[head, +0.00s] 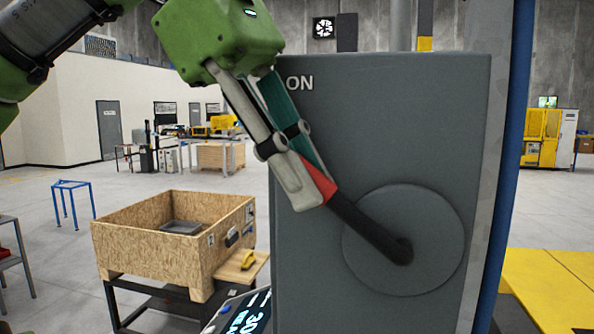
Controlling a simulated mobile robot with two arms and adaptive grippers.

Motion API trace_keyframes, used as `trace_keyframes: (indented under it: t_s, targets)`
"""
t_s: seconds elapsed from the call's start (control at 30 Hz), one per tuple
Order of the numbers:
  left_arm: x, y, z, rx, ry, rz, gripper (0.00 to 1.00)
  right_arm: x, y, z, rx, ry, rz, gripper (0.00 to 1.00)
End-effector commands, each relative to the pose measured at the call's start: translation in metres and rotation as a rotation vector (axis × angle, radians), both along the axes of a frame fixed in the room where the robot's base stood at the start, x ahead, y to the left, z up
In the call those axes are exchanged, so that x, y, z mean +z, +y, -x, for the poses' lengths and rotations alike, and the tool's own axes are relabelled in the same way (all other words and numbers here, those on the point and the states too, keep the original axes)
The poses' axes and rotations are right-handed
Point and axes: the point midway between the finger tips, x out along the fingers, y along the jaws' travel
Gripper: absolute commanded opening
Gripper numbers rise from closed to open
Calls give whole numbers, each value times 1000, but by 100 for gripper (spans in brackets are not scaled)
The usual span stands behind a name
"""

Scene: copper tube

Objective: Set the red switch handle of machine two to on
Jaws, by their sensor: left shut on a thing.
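A grey switch box (400,120) fills the right middle of the head view, with the word ON near its upper left corner. A round disc (430,255) on its front carries the switch handle (365,228). The handle's dark shaft runs from the disc up and to the left, toward the ON side, and ends in a red part (319,178). My left gripper (310,185) comes down from the upper left and is shut on the red end of the handle. Its fingers hide most of that red end. My right gripper is not in view.
A wooden crate (150,248) on a dark stand is at the lower left, with a grey tray (180,227) inside. A lit display (245,315) sits below the box's left edge. A blue post (512,150) runs along the box's right side. Open floor lies behind.

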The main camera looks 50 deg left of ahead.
Motion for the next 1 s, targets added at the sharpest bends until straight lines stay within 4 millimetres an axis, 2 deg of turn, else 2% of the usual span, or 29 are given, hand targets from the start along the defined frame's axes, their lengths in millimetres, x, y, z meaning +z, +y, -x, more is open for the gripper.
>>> trace_keyframes:
  t_s: [0.23, 0.27, 0.3, 0.7, 1.0]
  targets:
    - [-2, 0, 1, -1, 5, -3, 0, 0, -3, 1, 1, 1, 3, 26]
    - [-2, 0, 1, -1, 5, -3, 25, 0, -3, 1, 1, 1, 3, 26]
    - [-2, 0, 1, -1, 5, -3, 34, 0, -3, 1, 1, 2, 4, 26]
    - [2, 1, 1, 1, 2, 0, 34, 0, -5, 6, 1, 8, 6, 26]
    - [38, 16, 13, 2, 0, 2, 34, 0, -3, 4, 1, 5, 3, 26]
